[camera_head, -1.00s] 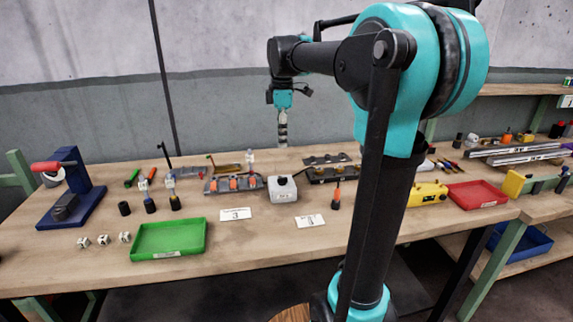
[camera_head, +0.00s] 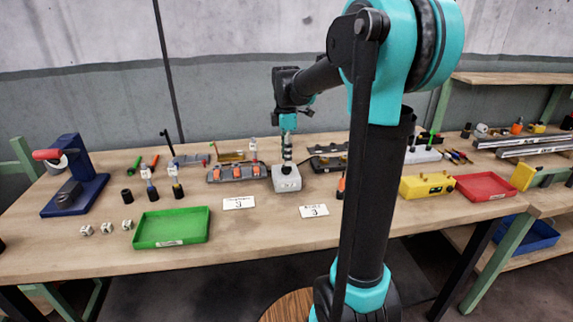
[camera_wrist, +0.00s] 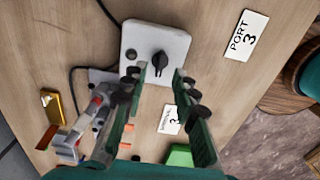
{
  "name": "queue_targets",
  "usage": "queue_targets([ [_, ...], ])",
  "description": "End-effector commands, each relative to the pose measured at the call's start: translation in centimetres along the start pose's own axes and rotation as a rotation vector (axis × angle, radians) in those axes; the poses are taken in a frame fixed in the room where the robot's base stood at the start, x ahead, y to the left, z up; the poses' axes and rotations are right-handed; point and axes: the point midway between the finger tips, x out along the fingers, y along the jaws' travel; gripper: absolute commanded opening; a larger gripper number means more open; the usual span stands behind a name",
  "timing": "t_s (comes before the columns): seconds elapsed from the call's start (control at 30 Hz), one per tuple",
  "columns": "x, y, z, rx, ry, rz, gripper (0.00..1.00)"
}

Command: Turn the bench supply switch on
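The bench supply is a light grey box (camera_head: 286,181) near the middle of the workbench. The wrist view shows its top face (camera_wrist: 172,37) with a black rotary switch knob (camera_wrist: 159,62) and a smaller dark round part (camera_wrist: 131,55). My gripper (camera_head: 287,164) is directly over the box, pointing down. In the wrist view my gripper (camera_wrist: 156,74) is open, its two fingers on either side of the knob with visible gaps. Whether the fingertips are level with the knob I cannot tell. In the head view my gripper hides the knob.
A strip with orange parts (camera_head: 237,173) stands just left of the box, and a dark plate (camera_head: 328,164) is to its right. White cards (camera_head: 239,203) lie in front. A black cable (camera_wrist: 76,95) runs beside the box. A green tray (camera_head: 172,227) is at the front left.

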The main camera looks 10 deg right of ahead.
Motion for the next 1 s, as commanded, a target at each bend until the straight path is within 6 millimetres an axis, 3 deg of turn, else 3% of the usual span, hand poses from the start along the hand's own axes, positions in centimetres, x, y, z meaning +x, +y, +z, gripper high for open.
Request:
queue_targets([
  [0.23, 3.0, 0.0, 0.0, 0.0, 0.0, 0.0, 0.28],
  [0.63, 3.7, 0.0, 0.0, 0.0, 0.0, 0.0, 0.28],
  [0.87, 3.7, 0.0, 0.0, 0.0, 0.0, 0.0, 0.0],
  [1.0, 3.7, 0.0, 0.0, 0.0, 0.0, 0.0, 0.0],
])
